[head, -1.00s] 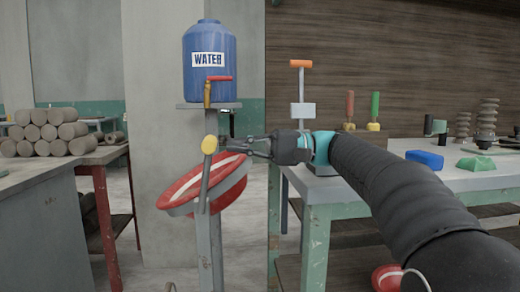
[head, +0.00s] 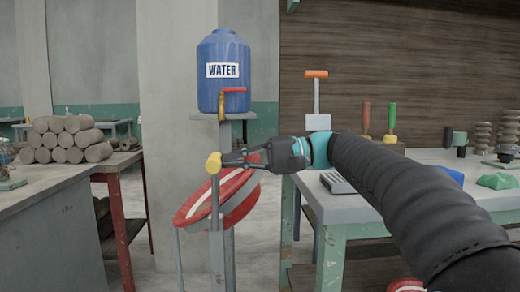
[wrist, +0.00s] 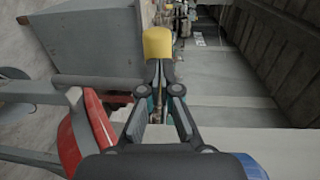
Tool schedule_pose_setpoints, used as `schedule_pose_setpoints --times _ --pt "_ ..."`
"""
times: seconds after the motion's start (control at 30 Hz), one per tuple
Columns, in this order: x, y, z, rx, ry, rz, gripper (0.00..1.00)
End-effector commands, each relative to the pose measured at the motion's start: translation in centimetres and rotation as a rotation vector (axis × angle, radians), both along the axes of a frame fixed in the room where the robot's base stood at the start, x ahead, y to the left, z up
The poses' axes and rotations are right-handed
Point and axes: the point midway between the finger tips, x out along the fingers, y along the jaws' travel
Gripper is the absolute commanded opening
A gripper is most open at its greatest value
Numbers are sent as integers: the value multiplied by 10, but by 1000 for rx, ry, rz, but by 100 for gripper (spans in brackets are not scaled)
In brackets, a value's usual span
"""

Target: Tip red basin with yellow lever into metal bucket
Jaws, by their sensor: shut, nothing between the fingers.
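The red basin (head: 236,205) with a white stripe hangs tilted on a post in the head view, its left side lower. Its rim also shows at the left of the wrist view (wrist: 97,130). The lever's yellow knob (head: 213,162) stands at the top of its grey bar, in front of the basin. My gripper (head: 234,159) is shut and empty, level with the knob on its right. In the wrist view, the yellow knob (wrist: 158,42) is right at my fingertips (wrist: 159,64); I cannot tell if they touch. I cannot make out the metal bucket.
A blue water tank (head: 223,75) with a red-handled tap stands on a shelf above the basin. A green-legged bench (head: 345,217) with tools is at right. A grey table (head: 50,215) and stacked clay logs (head: 70,140) are at left.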

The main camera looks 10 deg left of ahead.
Motion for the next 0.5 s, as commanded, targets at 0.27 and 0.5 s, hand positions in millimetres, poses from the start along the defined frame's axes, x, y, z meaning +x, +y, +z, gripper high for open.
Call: schedule_pose_setpoints --times 0.27,0.5 --pt "-12 31 12 -149 -50 6 0" --pt "-16 48 7 -163 -54 2 0"
